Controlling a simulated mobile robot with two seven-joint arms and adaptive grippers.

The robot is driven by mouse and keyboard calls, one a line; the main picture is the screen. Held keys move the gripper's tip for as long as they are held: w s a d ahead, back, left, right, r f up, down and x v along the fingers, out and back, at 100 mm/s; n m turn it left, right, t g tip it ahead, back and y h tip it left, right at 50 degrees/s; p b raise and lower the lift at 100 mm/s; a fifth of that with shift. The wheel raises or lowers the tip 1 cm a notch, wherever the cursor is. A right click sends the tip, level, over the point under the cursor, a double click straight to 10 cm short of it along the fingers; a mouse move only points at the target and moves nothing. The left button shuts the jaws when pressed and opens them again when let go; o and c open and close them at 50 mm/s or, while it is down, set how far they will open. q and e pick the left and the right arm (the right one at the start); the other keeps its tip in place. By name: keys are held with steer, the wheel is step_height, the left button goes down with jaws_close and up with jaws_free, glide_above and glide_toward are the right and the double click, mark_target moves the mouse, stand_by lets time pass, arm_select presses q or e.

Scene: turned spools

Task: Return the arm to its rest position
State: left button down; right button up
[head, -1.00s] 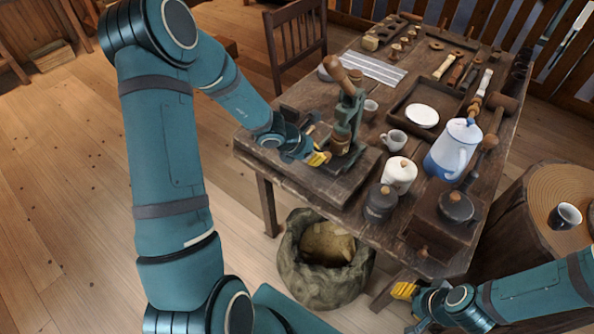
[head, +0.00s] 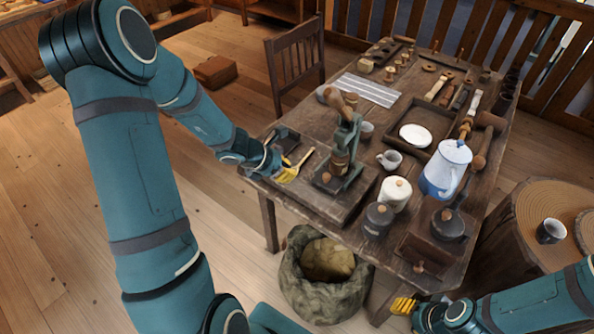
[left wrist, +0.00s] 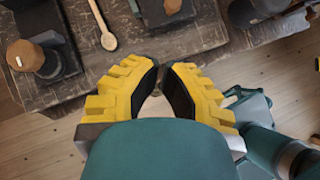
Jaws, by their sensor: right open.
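My left gripper (head: 288,174) is over the front left edge of the wooden table (head: 300,203), left of a green press-like stand (head: 357,150). In the left wrist view its two yellow fingers (left wrist: 162,68) have a narrow gap between their tips, with nothing held. A wooden spoon (head: 304,158) lies close by it; in the left wrist view the spoon (left wrist: 108,38) is apart from the fingers. My right gripper (head: 404,306) is low, beside the table's front right corner, open with nothing seen in it.
A blue-and-white pot (head: 446,170), white lidded jar (head: 395,194), dark jar (head: 378,219) and coffee grinder (head: 424,250) crowd the table's right front. A sack (head: 296,268) stands on the floor before it. A stump (head: 530,195) bears a dark cup (head: 551,231).

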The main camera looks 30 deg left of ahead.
arm_select(q)
steer(key=shift+v, duration=0.75)
steer(key=s+d+f+m+g, duration=0.1)
steer(key=s+d+f+m, duration=0.3)
steer(key=d+m, duration=0.3)
steer(key=s+d+f+m+g, duration=0.2)
steer(key=s+d+f+m, duration=0.2)
steer(key=d+m, duration=0.4)
steer(key=s+d+f+m+g, duration=0.2)
steer(key=s+d+f+m, duration=0.2)
steer(key=m, duration=0.8)
steer(key=shift+s+d+f+m+y, duration=0.3)
steer(key=shift+d+f, duration=0.8)
steer(key=shift+d, duration=1.1)
steer(key=shift+w, duration=0.15)
